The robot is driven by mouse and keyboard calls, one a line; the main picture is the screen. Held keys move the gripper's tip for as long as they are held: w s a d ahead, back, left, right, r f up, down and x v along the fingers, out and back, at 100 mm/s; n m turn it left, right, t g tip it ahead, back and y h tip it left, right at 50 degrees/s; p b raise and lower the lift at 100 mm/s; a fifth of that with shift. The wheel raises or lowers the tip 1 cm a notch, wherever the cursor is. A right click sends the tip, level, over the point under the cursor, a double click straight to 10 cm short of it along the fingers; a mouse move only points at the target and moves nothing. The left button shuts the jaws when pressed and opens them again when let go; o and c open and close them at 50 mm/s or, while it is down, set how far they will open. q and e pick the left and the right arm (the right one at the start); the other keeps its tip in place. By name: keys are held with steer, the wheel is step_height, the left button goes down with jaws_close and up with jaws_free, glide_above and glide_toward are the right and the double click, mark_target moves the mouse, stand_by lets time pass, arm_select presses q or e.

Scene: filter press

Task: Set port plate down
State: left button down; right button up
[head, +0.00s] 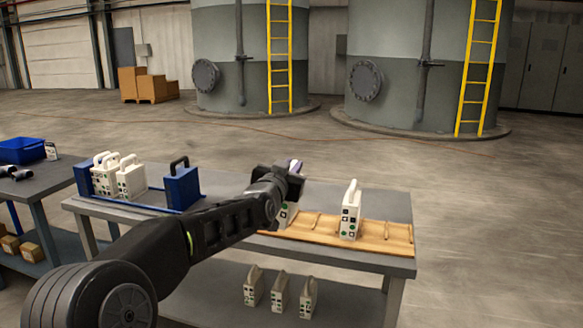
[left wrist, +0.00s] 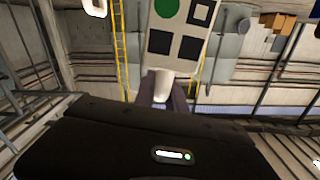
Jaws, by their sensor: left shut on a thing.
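My left gripper (head: 291,176) is shut on the handle of a white port plate (head: 288,214) over the left part of a wooden board (head: 384,235). The arm hides much of this plate and its lower edge, so I cannot tell whether it touches the board. In the left wrist view my left gripper (left wrist: 163,90) grips its handle, and the plate (left wrist: 184,25) shows a green dot and black squares. A second white port plate (head: 350,212) stands upright on the board, to the right of the held one.
Several white plates (head: 131,177) stand in a blue frame (head: 183,187) at the table's left. More plates (head: 279,291) stand on the lower shelf. A side table (head: 60,182) with a blue bin (head: 22,150) is at far left. The board's right end is bare.

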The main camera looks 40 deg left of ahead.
arm_select(q)
steer(key=shift+r, duration=0.6)
steer(key=shift+w, duration=0.1)
steer(key=shift+d+f, duration=0.25)
steer(key=shift+d, duration=0.45)
steer(key=s+d+f+m+h+p, duration=0.1)
steer(key=d+f+p, duration=0.3)
steer(key=d, duration=0.5)
steer(key=s+d+f+m+h+p, duration=0.1)
steer(key=d+f+h+p, duration=0.2)
steer(key=d+f, duration=0.5)
steer(key=s+d+f+m+t+h+p, duration=0.1)
steer(key=s+d+f+p, duration=0.1)
steer(key=d+f+p, duration=0.4)
steer(key=d, duration=0.5)
steer(key=shift+f+m+h, duration=0.35)
steer(key=shift+m+h, duration=0.05)
steer(key=shift+a, duration=0.1)
